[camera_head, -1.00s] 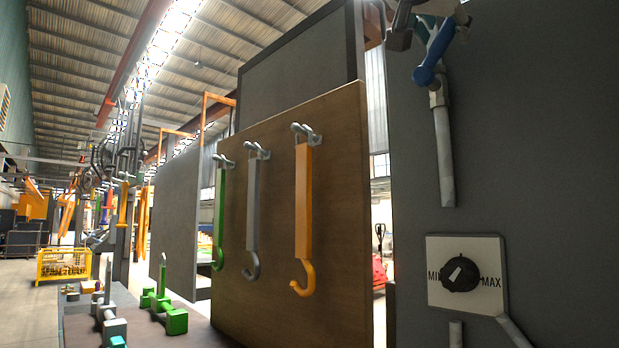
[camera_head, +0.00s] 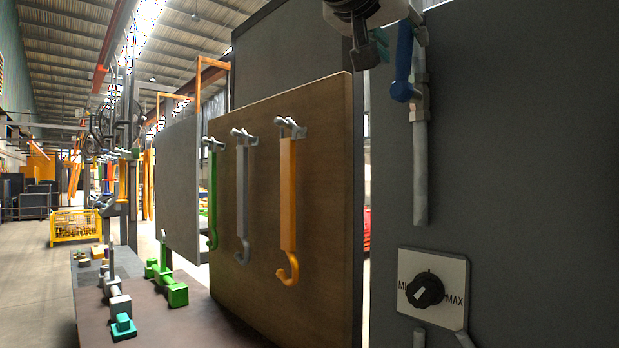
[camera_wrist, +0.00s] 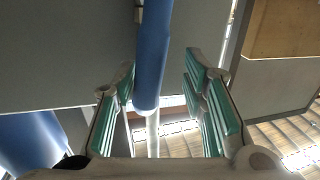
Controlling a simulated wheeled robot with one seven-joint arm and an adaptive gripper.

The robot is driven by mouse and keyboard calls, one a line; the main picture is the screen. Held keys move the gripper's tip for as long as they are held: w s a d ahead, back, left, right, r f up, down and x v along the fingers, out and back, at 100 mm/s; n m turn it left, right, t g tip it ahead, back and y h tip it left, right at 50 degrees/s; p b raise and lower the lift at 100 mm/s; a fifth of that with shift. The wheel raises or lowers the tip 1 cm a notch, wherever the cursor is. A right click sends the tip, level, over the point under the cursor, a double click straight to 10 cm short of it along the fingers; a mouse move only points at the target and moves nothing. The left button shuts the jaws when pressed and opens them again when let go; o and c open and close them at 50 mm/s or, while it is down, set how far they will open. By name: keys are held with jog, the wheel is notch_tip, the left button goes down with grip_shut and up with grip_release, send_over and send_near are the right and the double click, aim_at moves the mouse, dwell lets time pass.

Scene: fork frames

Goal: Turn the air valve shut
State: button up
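The blue valve handle (camera_head: 403,62) sits at the top of a grey pipe (camera_head: 420,170) on the dark wall panel, hanging nearly upright. In the wrist view the blue handle (camera_wrist: 153,50) runs down from the top edge, in line with the gap between the fingers. My gripper (camera_head: 371,50) is just left of the handle, near the top of the head view. Its green-padded fingers (camera_wrist: 162,80) are spread apart in the wrist view, with no clear contact on the handle. The valve body is partly hidden.
A MIN/MAX dial (camera_head: 425,290) sits on a pale plate below the pipe. A wooden board (camera_head: 325,200) with green, grey and orange hooks stands left. A bench (camera_head: 190,325) holds green and grey fittings. Another blue shape (camera_wrist: 30,140) fills the wrist view's lower left.

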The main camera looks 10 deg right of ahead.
jog(key=v, duration=1.4)
jog(key=s+d+f+n+g+y+p, duration=0.1)
jog(key=d+f+n+g+y+p, duration=0.25)
jog(key=f, duration=0.65)
jog(key=s+d+f+n+g+y+p, duration=0.1)
jog(key=d+f+n+y+p, duration=0.2)
jog(key=d+f, duration=0.45)
jog(key=s+f+n+g+y+p, duration=0.1)
jog(key=s+f+g+y+p, duration=0.1)
jog(key=s+f, duration=0.3)
jog(key=s+f+n+g+y+p, duration=0.1)
jog(key=s+f+p, duration=0.3)
jog(key=f, duration=0.8)
jog(key=shift+s+f+g+y+p, duration=0.2)
jog(key=shift+s+g+y+p, duration=0.2)
jog(key=shift+s+y, duration=0.65)
jog(key=shift+s, duration=0.1)
